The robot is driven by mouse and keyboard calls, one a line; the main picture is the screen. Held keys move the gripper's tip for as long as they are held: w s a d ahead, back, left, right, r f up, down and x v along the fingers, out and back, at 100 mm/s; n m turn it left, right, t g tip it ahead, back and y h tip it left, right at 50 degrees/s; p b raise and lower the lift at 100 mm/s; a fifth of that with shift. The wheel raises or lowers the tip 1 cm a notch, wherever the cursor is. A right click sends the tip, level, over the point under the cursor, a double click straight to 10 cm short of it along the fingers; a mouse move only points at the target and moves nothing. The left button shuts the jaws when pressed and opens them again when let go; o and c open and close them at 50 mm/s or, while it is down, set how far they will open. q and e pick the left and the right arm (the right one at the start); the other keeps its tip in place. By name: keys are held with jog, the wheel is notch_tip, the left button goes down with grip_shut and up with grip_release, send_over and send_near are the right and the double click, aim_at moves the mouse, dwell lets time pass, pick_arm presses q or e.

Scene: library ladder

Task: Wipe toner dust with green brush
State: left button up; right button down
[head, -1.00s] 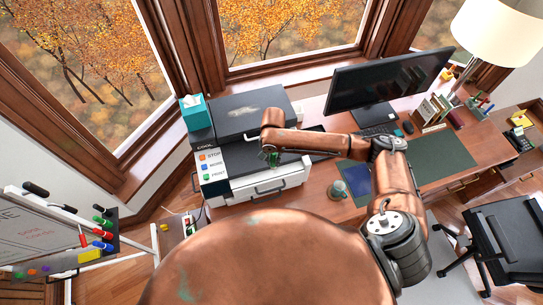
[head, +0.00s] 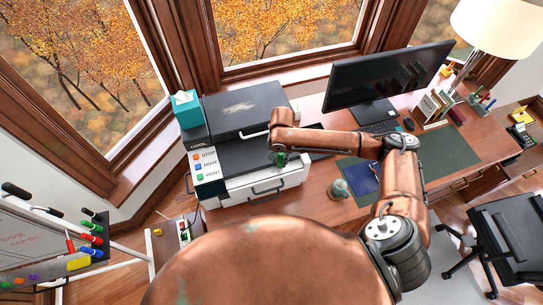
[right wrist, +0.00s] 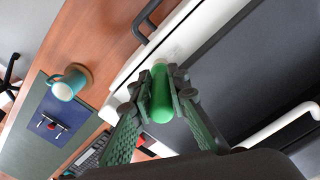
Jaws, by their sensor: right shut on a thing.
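A green cylinder, taken to be the green brush (right wrist: 161,95), is held between the two fingers of my right gripper (right wrist: 158,92) in the right wrist view. No bristles show. In the head view my right gripper (head: 280,158) is at the front edge of the printer (head: 252,185), right of its button panel, with a bit of green at its tip. A pale grey smear, likely the toner dust (head: 239,107), lies on the printer's black lid (head: 262,115). The gripper is in front of the smear and apart from it. My left gripper is not in view.
A teal tissue box (head: 188,110) stands at the printer's back left corner. A monitor (head: 385,78) stands right of the printer. A teal mug (head: 338,188) and a blue folder (head: 362,177) lie on the desk. A whiteboard with markers (head: 92,238) stands at the left.

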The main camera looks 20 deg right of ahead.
jog(key=shift+f+b, duration=0.15)
jog(key=shift+b, duration=0.6)
jog(key=shift+a+r+p, duration=0.2)
jog(key=shift+a+p, duration=0.25)
jog(key=shift+p, duration=0.1)
jog(key=shift+a+r+p, duration=0.2)
jog(key=shift+a+p, duration=0.25)
jog(key=shift+p, duration=0.1)
jog(key=shift+w+a+f+p, duration=0.1)
jog(key=shift+a+f+p, duration=0.05)
jog(key=shift+a+p, duration=0.85)
jog(key=shift+a+r, duration=0.2)
jog(key=shift+r, duration=0.05)
notch_tip(320, 180, up, 7)
jog(key=p, duration=0.4)
jog(key=shift+r, duration=0.15)
jog(key=shift+a, duration=0.1)
